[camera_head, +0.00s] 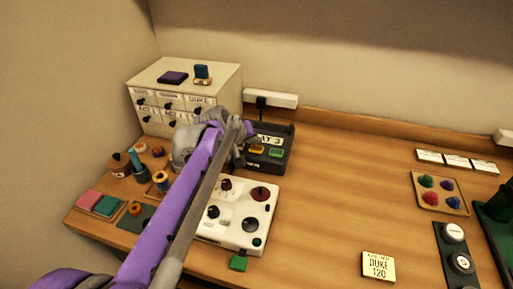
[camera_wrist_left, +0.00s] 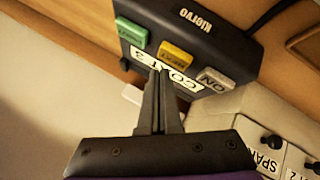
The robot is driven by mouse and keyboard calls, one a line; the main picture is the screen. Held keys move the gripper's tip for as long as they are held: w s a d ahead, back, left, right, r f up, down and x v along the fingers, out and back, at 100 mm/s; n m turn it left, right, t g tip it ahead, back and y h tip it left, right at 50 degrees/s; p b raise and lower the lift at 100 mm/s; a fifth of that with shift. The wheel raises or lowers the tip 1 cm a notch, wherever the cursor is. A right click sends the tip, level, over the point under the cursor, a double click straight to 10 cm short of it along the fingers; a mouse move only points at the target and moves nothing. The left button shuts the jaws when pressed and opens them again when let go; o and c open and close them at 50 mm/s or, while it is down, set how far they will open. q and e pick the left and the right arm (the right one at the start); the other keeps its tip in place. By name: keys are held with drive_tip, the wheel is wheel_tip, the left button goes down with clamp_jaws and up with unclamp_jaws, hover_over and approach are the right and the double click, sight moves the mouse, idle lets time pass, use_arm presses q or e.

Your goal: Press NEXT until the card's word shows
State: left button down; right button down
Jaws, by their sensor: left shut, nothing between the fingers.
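A dark grey label device (camera_head: 278,160) stands near the back wall. Its display reads "COAT 3" in the left wrist view (camera_wrist_left: 181,74); the arm partly hides it in the head view. It has a green button (camera_wrist_left: 131,31), a yellow button (camera_wrist_left: 175,54) and a white "ON" button (camera_wrist_left: 215,80). The small lettering on green is hard to read. A cream card (camera_head: 378,267) reading "DUKE 120" lies at the front right. My left gripper (camera_wrist_left: 160,72) is shut and empty, its tips over the display edge; I cannot tell if they touch. My right gripper is out of view.
A white drawer cabinet (camera_head: 183,85) stands left of the device. A white control panel (camera_head: 262,213) with knobs lies in front of it. Spools and cloth squares (camera_head: 88,200) sit at the left. The table's middle right is clear; a tray of coloured pieces (camera_head: 455,207) lies beyond.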

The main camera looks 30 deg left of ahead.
sight(255, 150)
use_arm(q)
drive_tip(key=shift+f, duration=0.1)
drive_tip(key=shift+f, duration=0.35)
drive_tip(key=shift+f, duration=0.45)
idle(0.9)
drive_tip(key=shift+r, duration=0.1)
drive_tip(key=shift+r+p, duration=0.6)
drive_tip(key=shift+r, duration=0.2)
wheel_tip(255, 150, up, 5)
drive_tip(key=p, duration=0.4)
idle(0.5)
